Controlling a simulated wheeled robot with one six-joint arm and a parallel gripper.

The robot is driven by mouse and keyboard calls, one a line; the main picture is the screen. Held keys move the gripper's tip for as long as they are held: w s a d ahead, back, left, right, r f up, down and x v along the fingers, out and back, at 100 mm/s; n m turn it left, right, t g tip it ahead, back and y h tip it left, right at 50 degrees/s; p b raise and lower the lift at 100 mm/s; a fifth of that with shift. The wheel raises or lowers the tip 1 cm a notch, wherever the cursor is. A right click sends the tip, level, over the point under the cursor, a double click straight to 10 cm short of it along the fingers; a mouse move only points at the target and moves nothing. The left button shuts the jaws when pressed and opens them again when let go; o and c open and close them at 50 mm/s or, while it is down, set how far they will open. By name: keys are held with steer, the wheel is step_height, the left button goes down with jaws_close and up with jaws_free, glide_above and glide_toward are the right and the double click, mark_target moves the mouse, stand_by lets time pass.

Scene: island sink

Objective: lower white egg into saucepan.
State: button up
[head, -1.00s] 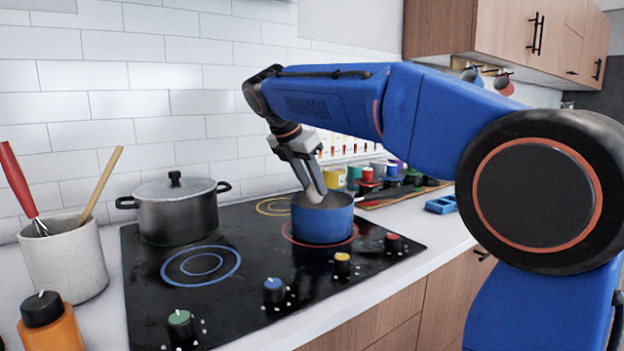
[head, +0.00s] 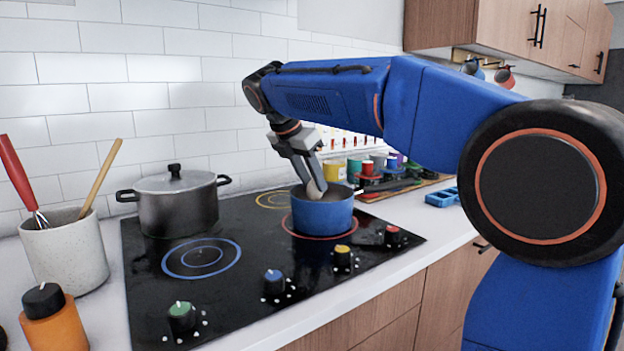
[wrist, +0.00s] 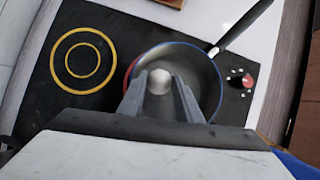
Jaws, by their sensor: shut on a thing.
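A lidded grey pot (head: 178,208) stands at the left rear of the cooktop (head: 215,295). A utensil crock (head: 65,250) and an orange bottle (head: 54,318) are at the far left. Coloured cups (head: 372,167) stand behind the saucepan. The front-left blue-ringed burner (head: 200,259) is empty.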

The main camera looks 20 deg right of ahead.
mark_target(310, 186)
steer(key=shift+f, duration=1.6)
stand_by(1.1)
steer(key=o, duration=0.8)
